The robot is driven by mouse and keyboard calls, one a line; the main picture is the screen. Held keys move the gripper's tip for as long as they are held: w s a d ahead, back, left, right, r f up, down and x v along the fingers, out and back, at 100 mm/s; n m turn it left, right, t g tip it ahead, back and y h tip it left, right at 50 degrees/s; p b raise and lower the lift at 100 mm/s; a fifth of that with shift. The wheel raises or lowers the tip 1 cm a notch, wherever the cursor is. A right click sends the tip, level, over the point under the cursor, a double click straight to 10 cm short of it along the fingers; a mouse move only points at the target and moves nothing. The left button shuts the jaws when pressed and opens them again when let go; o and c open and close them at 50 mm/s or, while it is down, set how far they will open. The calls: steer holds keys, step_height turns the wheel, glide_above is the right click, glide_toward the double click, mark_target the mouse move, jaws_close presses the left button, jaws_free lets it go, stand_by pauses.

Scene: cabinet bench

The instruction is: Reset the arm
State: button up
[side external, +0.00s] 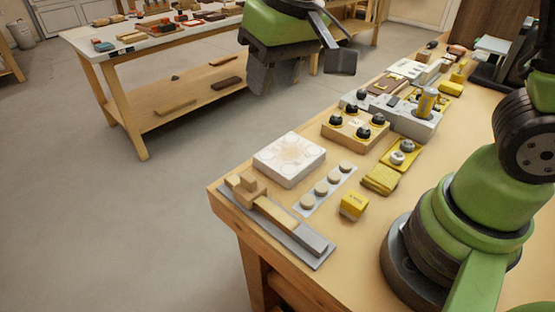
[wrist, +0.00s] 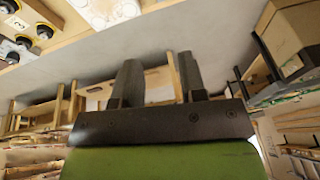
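My gripper (side external: 276,82) hangs in the air at the top of the side view, beyond the bench's far-left edge. It has a green body and dark fingers. In the wrist view my gripper (wrist: 160,62) shows its two dark fingers spread apart with nothing between them. My green and black arm base stands on the right part of the wooden bench (side external: 350,255). The upper part of the arm is cut off by the side view's top edge.
The bench holds a white block (side external: 289,158), a grey plate with wooden pieces (side external: 314,243), a strip of round buttons (side external: 327,189), a knob block (side external: 355,131), yellow boxes (side external: 354,204) and a yellow cylinder (side external: 427,101). Another table (side external: 150,42) stands behind. Floor space lies between.

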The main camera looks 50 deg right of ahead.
steer(key=s+d+r+m+t, duration=0.1)
steer(key=s+d+r+t, duration=0.1)
steer(key=s, duration=0.5)
steer(key=s+d+r+m+t+y, duration=0.1)
steer(key=s+d+r, duration=0.2)
steer(key=s+r, duration=0.2)
steer(key=s, duration=0.3)
steer(key=shift+m+t, duration=0.4)
steer(key=shift+o, duration=0.4)
steer(key=shift+s, duration=0.1)
